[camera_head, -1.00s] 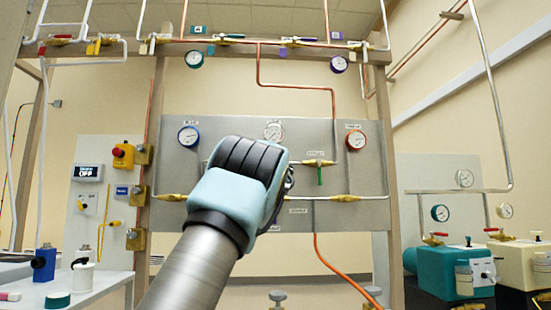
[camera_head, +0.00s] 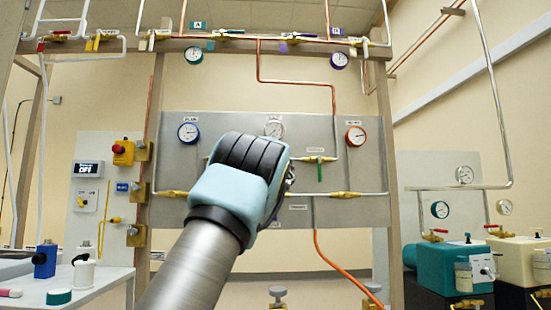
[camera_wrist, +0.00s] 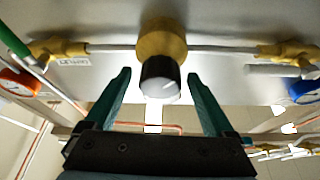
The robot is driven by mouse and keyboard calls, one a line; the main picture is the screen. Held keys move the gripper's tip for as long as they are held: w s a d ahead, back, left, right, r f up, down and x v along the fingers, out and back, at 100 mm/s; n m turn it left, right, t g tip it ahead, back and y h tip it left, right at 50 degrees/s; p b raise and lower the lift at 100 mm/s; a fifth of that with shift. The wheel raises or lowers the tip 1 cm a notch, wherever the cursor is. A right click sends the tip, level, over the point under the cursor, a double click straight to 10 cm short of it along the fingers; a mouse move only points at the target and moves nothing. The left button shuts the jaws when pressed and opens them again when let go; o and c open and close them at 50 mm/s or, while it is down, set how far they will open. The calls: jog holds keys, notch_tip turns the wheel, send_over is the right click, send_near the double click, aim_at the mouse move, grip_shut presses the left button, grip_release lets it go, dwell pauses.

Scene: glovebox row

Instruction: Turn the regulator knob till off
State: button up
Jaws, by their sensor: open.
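The regulator knob (camera_wrist: 160,80) shows in the wrist view as a short black cylinder with a white mark on its face. It sticks out from a round brass body (camera_wrist: 161,40) on the grey panel (camera_wrist: 225,25). My gripper (camera_wrist: 159,77) is open, with one green finger on each side of the knob's outer end. Gaps show between the fingers and the knob, and no contact is visible. In the head view my arm and wrist hide the knob and the fingers.
Brass valves (camera_head: 173,194) and pipes flank the regulator on the panel. A green-handled valve (camera_head: 320,160), a blue-rimmed gauge (camera_head: 188,132) and a red-rimmed gauge (camera_head: 355,136) are nearby. An orange hose (camera_head: 340,270) hangs below. A white bench (camera_head: 100,287) stands at the left.

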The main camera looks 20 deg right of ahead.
jog(key=shift+s, duration=0.1)
jog(key=b+v, duration=0.2)
jog(key=v, duration=0.8)
jog(key=shift+s+f+b, duration=0.25)
jog(key=shift+s+b, duration=0.05)
jog(key=shift+b, duration=0.05)
